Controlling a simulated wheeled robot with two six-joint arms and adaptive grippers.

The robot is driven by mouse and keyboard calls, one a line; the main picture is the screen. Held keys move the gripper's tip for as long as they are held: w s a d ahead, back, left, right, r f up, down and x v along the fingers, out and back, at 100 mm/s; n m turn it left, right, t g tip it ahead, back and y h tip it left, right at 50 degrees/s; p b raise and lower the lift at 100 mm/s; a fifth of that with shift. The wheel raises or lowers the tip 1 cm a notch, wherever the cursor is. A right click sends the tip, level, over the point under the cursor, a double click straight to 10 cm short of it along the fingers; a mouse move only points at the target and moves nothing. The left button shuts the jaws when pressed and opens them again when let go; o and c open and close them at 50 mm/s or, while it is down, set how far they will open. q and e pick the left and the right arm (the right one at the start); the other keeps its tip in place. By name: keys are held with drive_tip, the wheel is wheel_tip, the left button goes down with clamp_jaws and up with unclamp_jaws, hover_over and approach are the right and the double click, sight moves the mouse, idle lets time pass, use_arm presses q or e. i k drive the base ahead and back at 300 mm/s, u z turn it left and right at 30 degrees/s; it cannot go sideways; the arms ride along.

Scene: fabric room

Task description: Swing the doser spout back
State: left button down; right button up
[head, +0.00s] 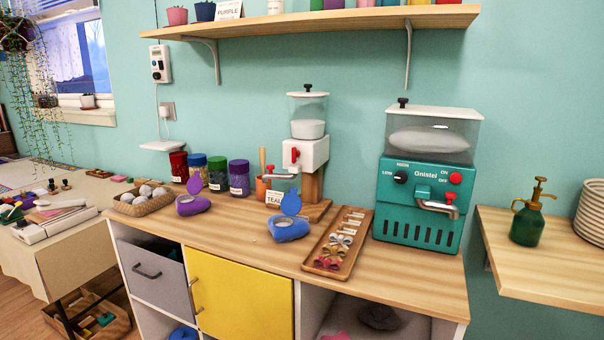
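A white doser (309,153) with a clear hopper of white material and a red knob stands on a wooden stand at the back middle of the counter. Its metal spout (279,176) points left, with a red part above its end. A teal machine (424,190) marked Gnistel, with a hopper of pale material, stands to the right. Neither gripper is in view.
A green spray bottle (526,228) stands on the right shelf.

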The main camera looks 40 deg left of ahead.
sight(271, 175)
drive_tip(key=u, duration=0.35)
drive_tip(key=i, duration=1.15)
drive_tip(key=u, duration=0.75)
